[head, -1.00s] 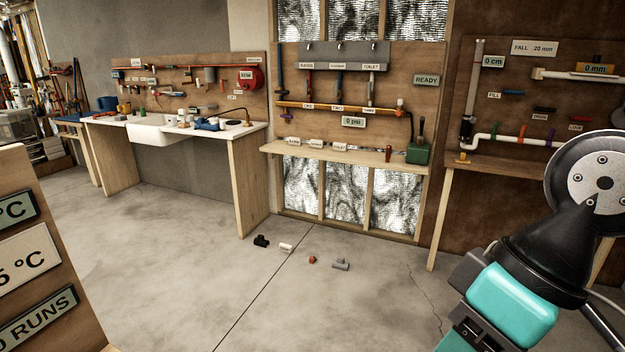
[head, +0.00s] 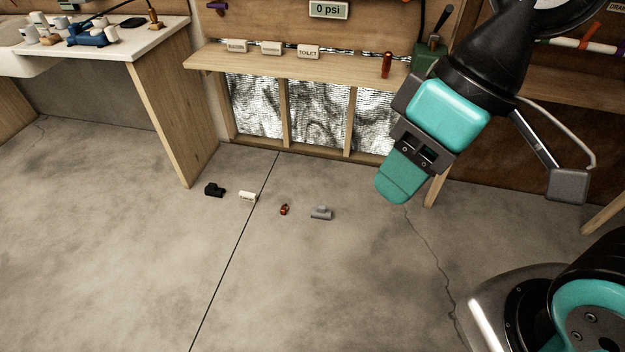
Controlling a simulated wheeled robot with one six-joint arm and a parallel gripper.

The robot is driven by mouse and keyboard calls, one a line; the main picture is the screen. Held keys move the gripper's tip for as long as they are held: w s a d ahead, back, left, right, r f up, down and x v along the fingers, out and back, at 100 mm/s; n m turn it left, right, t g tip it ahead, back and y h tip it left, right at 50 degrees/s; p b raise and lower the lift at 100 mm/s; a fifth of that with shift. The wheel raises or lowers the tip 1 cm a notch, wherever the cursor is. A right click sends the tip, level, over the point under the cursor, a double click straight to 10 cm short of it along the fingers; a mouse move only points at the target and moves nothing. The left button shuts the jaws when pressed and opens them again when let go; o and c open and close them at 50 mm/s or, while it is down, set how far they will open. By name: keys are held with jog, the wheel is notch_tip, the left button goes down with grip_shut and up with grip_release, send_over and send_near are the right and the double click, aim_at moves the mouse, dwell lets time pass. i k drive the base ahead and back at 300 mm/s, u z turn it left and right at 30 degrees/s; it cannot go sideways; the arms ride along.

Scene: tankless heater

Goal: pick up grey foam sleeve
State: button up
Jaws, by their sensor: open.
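The grey foam sleeve (head: 321,214) appears to be the short grey cylinder lying on its side on the concrete floor, with a small raised part on top. It is the rightmost of a loose row of small things. My gripper (head: 392,194) hangs from the arm at the upper right, teal at its end and pointing down and left. It is open, with nothing seen in it, though its fingers overlap from this side. In the picture it lies right of and above the sleeve, clearly apart from it.
Left of the sleeve lie a small red-orange piece (head: 284,209), a white cylinder (head: 248,196) and a black fitting (head: 214,190). Behind them stand a wooden shelf bench (head: 340,70) and the sink bench's side panel (head: 172,110). The floor in front is clear.

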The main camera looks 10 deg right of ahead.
aim_at(322, 212)
jog(key=i, duration=1.25)
jog(key=u, duration=1.55)
jog(key=i, duration=1.55)
jog(key=z, duration=2.45)
